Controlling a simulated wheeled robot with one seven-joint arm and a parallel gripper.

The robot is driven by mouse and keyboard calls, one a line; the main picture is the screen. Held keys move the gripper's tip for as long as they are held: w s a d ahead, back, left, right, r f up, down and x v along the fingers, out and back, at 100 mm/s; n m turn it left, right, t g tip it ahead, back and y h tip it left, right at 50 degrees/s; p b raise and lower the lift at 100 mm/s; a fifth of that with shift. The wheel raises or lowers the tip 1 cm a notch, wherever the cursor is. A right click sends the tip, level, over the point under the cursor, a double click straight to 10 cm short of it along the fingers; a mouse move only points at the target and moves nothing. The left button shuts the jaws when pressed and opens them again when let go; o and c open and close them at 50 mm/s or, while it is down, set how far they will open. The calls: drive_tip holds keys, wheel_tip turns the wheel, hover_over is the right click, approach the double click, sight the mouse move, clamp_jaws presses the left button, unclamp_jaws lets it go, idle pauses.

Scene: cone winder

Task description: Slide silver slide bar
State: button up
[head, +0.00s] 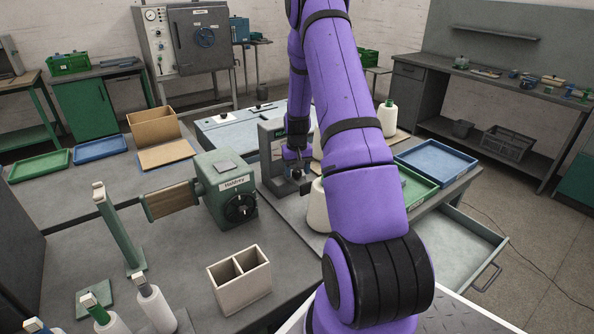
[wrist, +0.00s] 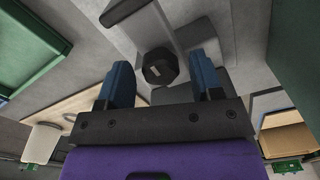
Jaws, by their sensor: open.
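My gripper (wrist: 161,75) is open, with its two blue fingers apart in the wrist view. A dark faceted knob (wrist: 160,67) lies between and just beyond the fingertips, and neither finger visibly touches it. A light grey metal piece (wrist: 150,28) runs up to the knob; I cannot tell for sure whether it is the silver slide bar. In the head view, my gripper is at the grey upright machine (head: 269,150) on the bench.
A green winder (head: 222,190) with a black dial stands left of the machine. A cream cone (head: 318,208) stands close to my arm. A two-cell beige box (head: 240,280) is in front. Green (head: 416,188) and blue (head: 436,160) trays lie to the right, above an open drawer (head: 455,245).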

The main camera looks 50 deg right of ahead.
drive_tip(key=shift+c, duration=0.4)
clamp_jaws()
drive_tip(key=shift+w+d, duration=0.2)
drive_tip(key=shift+w, duration=0.65)
drive_tip(key=shift+o, duration=0.4)
unclamp_jaws()
wheel_tip(320, 180, up, 11)
